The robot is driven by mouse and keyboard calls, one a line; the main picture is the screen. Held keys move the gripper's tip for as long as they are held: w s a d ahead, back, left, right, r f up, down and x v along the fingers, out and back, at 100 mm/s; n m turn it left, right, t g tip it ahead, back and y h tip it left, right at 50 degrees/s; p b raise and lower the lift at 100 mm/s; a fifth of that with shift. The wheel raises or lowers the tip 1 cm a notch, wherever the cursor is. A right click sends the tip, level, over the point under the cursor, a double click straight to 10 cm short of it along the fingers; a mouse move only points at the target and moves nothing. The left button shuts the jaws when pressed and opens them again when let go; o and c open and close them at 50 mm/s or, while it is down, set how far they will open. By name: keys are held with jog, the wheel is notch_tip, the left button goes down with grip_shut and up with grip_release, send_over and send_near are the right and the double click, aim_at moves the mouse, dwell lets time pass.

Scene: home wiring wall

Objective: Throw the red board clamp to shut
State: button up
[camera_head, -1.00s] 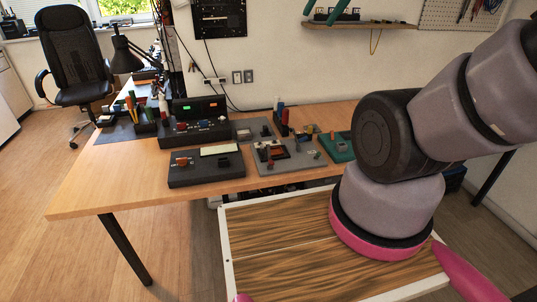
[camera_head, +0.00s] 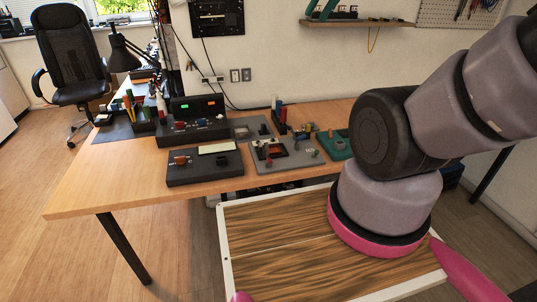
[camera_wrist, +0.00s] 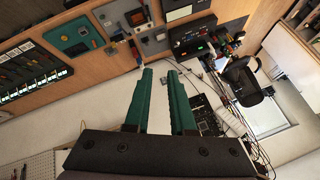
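The red board clamp (camera_head: 275,150) appears as a small red part in a black frame on a grey board (camera_head: 262,168), in the middle of the desk. It is too small to read its position surely. In the wrist view the grey board (camera_wrist: 157,50) lies beyond the fingertips, with a reddish part (camera_wrist: 137,17) in a dark frame. My gripper (camera_wrist: 160,73) has two green fingers held apart, with nothing between them.
A black tray (camera_head: 205,176) and a black panel with green and red lights (camera_head: 197,107) stand left of the grey board. A teal fixture (camera_head: 336,146) lies to its right. Tall red and blue pieces (camera_head: 280,113) stand behind. A shelf (camera_head: 360,23) is on the wall.

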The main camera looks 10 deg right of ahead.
jog(key=w+f+n, duration=0.2)
jog(key=w+f, duration=0.1)
jog(key=w+f+n+g, duration=0.1)
jog(key=w+f+n, duration=0.1)
jog(key=w+f, duration=0.1)
jog(key=shift+w+f+n+g, duration=0.2)
jog(key=shift+w+n+g, duration=0.15)
jog(key=shift+w, duration=0.2)
grip_shut()
jog(key=n+g+h, duration=0.2)
jog(key=n+g, duration=0.1)
jog(key=n, duration=1.4)
send_over(269, 157)
jog(key=s, duration=0.3)
jog(key=s+x, duration=0.2)
jog(key=x, duration=1.1)
jog(key=s+f+x, duration=0.1)
jog(key=s+x, duration=0.2)
jog(key=x, duration=1)
jog(key=s+x, duration=0.3)
jog(key=x, duration=1)
jog(key=shift+f, duration=0.5)
jog(key=shift+w+a+f, duration=0.1)
jog(key=shift+w+f, duration=0.15)
jog(key=shift+w, duration=0.5)
